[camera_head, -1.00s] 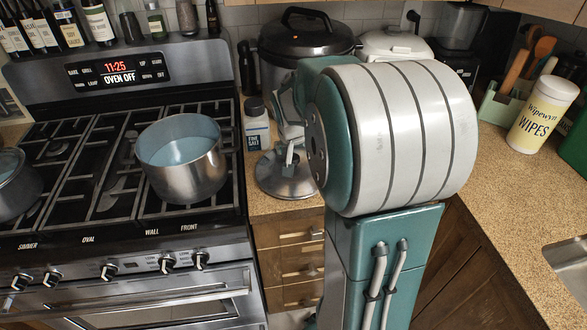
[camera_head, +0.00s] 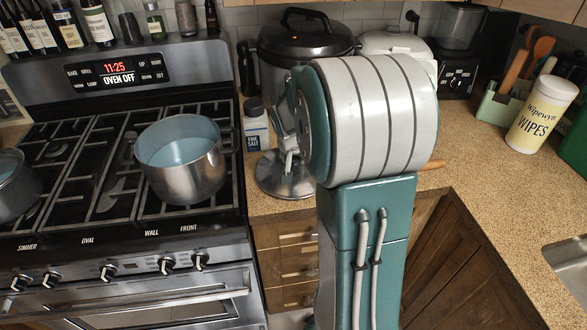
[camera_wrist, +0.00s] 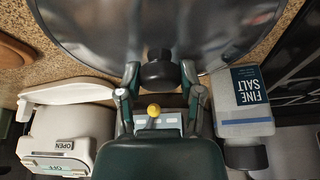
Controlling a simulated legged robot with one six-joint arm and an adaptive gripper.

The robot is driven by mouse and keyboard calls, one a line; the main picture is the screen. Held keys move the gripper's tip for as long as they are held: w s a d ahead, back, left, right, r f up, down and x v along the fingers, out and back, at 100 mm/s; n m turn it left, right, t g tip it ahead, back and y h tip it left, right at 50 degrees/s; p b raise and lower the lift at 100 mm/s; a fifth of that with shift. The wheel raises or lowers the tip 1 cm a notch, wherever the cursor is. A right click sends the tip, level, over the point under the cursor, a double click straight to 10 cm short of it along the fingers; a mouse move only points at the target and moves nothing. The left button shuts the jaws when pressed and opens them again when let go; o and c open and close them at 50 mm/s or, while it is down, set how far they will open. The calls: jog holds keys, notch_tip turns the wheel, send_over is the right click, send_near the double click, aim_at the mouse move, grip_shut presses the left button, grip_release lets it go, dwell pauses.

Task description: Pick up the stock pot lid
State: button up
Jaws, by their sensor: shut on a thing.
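The stock pot lid (camera_head: 286,182) is a shiny round metal disc on the counter, just right of the stove. My gripper (camera_head: 289,158) is low over it, partly hidden by my arm. In the wrist view the lid (camera_wrist: 225,25) fills the top, and its black knob (camera_wrist: 160,72) sits between the fingers of my gripper (camera_wrist: 160,78). The fingers are shut on the knob. I cannot tell any gap between lid and counter. A steel pot (camera_head: 181,158) stands open on the stove.
A salt box (camera_head: 256,130) stands close behind the lid and right beside my gripper in the wrist view (camera_wrist: 244,100). A black cooker (camera_head: 300,45) and a white appliance (camera_head: 395,44) stand behind. A wipes tub (camera_head: 542,115) is at right. The right counter has free room.

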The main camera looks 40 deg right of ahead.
jog(key=shift+a, duration=0.2)
jog(key=shift+r, duration=0.25)
notch_tip(320, 180, up, 18)
jog(key=shift+f, duration=0.25)
dwell(0.4)
notch_tip(320, 180, up, 3)
jog(key=shift+f, duration=0.1)
dwell(0.6)
